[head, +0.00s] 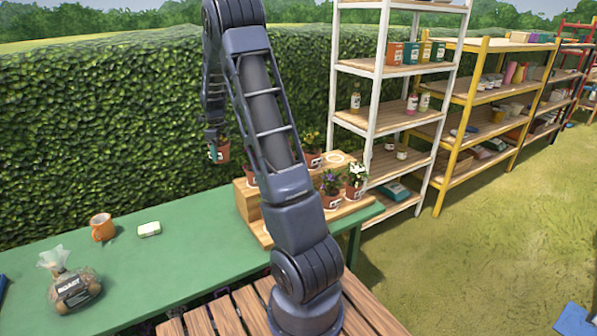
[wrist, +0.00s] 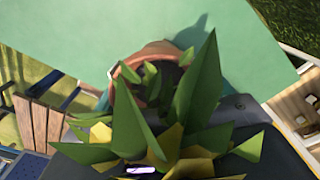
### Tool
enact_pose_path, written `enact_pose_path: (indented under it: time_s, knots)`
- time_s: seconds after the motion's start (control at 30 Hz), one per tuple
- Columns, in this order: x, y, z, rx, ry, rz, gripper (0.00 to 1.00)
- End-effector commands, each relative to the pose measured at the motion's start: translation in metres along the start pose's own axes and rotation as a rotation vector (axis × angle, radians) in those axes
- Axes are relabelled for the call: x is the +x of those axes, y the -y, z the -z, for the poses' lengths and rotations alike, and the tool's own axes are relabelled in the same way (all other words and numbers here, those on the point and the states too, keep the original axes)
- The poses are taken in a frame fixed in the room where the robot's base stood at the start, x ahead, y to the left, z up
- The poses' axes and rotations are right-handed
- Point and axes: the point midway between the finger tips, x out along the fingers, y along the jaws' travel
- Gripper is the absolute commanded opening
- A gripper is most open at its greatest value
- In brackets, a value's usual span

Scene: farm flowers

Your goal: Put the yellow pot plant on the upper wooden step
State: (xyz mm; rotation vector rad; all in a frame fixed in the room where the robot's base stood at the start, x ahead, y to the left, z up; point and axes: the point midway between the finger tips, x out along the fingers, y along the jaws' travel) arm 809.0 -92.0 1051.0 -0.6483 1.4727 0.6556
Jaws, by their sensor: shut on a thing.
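My gripper (head: 212,137) is shut on a terracotta pot (head: 222,153), held up in the air left of the wooden steps. In the wrist view, the yellow pot plant (wrist: 165,140) fills the near part, with large green leaves and yellow petals. The rim of its pot (wrist: 155,50) shows behind them, above the green table. The upper wooden step (head: 337,158) is at the back of the wooden stand, partly hidden by my arm. A pot with yellow-orange flowers (head: 312,150) stands on it.
On the lower step are a purple-flowered pot (head: 331,188) and a white-flowered pot (head: 356,179). A white shelf (head: 384,70) stands beyond the steps.

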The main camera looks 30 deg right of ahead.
Motion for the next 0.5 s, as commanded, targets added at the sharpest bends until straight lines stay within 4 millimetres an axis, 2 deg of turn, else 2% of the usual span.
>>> enact_pose_path:
  time_s: [0.03, 0.1, 0.27, 0.5]
  knots:
    - [-0.004, 0.021, 0.014, 0.039, 0.001, 0.001, 0.41]
    - [-0.010, 0.044, 0.031, 0.087, 0.001, 0.001, 0.41]
    - [-0.023, 0.095, 0.076, 0.195, 0.003, 0.001, 0.41]
    - [-0.043, 0.161, 0.152, 0.352, 0.003, 0.002, 0.41]
